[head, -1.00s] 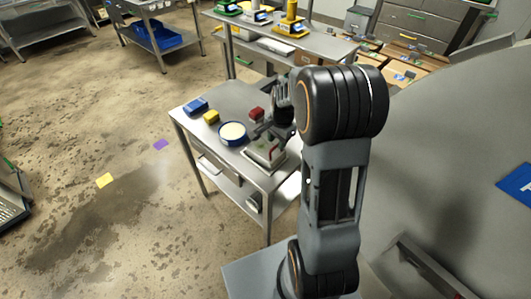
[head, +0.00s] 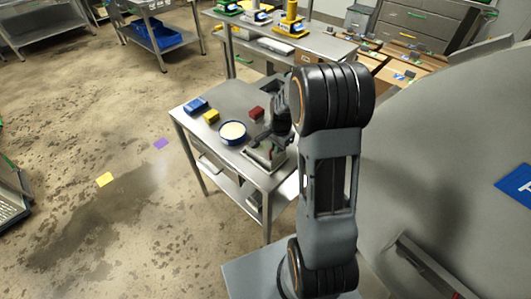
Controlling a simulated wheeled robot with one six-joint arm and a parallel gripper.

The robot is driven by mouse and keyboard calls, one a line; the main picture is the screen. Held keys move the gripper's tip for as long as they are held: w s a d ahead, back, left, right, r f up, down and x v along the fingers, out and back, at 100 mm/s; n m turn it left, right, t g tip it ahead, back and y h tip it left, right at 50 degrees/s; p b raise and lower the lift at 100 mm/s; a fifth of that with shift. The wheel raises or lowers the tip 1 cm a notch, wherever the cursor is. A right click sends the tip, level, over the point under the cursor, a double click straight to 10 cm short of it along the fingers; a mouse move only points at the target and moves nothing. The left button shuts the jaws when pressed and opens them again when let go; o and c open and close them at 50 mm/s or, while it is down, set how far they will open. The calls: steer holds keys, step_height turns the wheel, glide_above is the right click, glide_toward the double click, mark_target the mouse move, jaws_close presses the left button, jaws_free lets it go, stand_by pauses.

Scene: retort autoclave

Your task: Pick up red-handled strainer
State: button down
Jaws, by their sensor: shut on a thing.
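My gripper (head: 264,145) is low over a pale shallow tray (head: 252,155) at the front right of the small steel table (head: 228,97). It is shut on the red-handled strainer, which it and my wrist almost fully hide. I cannot make out the strainer's bowl or whether it is clear of the tray.
A round blue-rimmed dish (head: 232,132) stands just left of the tray. A red block (head: 257,112), a yellow block (head: 211,116) and a blue block (head: 196,105) lie on the same table. A longer steel bench (head: 330,45) with scales stands behind.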

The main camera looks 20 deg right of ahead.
stand_by(0.7)
steer(key=shift+r, duration=0.55)
step_height(320, 180, up, 2)
steer(key=shift+r, duration=0.15)
steer(key=s+a+r+b, duration=0.2)
steer(key=s+a+r, duration=0.2)
steer(key=s+r, duration=0.5)
steer(key=s, duration=0.4)
steer(key=shift+s+r, duration=0.25)
steer(key=shift+r, duration=0.1)
steer(key=shift+d+r, duration=0.1)
step_height(320, 180, up, 3)
steer(key=p, duration=0.3)
steer(key=shift+r, duration=0.15)
